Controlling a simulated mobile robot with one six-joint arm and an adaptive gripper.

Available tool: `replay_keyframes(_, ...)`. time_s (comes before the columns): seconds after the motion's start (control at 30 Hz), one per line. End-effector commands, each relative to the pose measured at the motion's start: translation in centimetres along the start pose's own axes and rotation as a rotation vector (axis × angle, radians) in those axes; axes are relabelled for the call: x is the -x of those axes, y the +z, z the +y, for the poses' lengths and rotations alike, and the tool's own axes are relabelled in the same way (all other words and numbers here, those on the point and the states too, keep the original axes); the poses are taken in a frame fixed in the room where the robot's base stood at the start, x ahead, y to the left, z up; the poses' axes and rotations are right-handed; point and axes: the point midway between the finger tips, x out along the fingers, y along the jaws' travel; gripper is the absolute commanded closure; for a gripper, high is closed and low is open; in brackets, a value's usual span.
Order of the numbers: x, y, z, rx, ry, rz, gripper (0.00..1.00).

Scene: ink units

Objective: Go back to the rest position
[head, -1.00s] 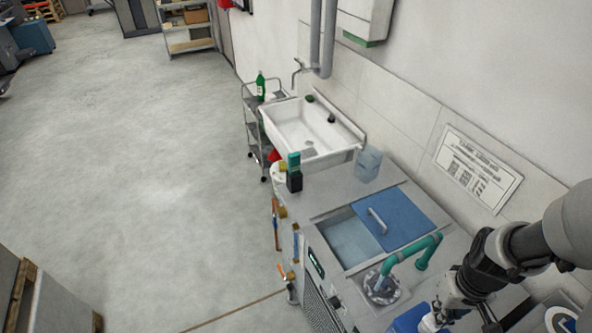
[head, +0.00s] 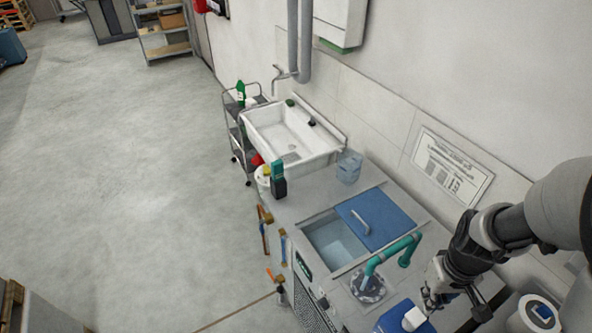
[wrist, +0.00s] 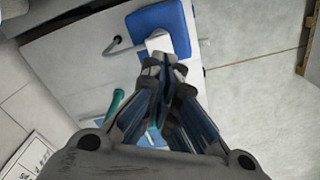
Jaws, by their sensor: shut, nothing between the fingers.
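My gripper (head: 432,296) is at the lower right of the head view, at the end of my arm, close to a blue container with a white cap (head: 413,318). In the wrist view my gripper (wrist: 163,62) is shut with nothing between its fingers. Its tips overlap the white part of the blue container (wrist: 160,22) in that picture; I cannot tell whether they touch it. Part of the container is cut off by the lower edge of the head view.
A blue lid (head: 375,219) partly covers a water bath (head: 335,243). A green bent pipe (head: 393,253) rises beside my arm. A white sink (head: 292,138), a clear jug (head: 349,167) and a dark green-topped bottle (head: 278,180) stand farther back. The floor (head: 130,170) at left is open.

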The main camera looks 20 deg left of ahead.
Motion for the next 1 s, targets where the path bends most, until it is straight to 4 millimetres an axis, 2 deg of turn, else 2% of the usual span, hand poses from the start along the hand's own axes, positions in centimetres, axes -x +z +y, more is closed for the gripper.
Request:
replay_keyframes(0.27,0.3,0.1,0.0,-0.008,0.004,0.009,1.0)
replay_keyframes(0.47,2.7,1.1,-0.4,-0.08,0.034,0.085,1.0)
replay_keyframes(0.7,5.7,5.1,-2.2,-0.214,0.069,0.21,1.0)
replay_keyframes(0.87,6.2,8.7,-3.8,-0.3,0.082,0.294,1.0)
replay_keyframes(1.0,5.8,11.4,-5.0,-0.362,0.087,0.354,1.0)
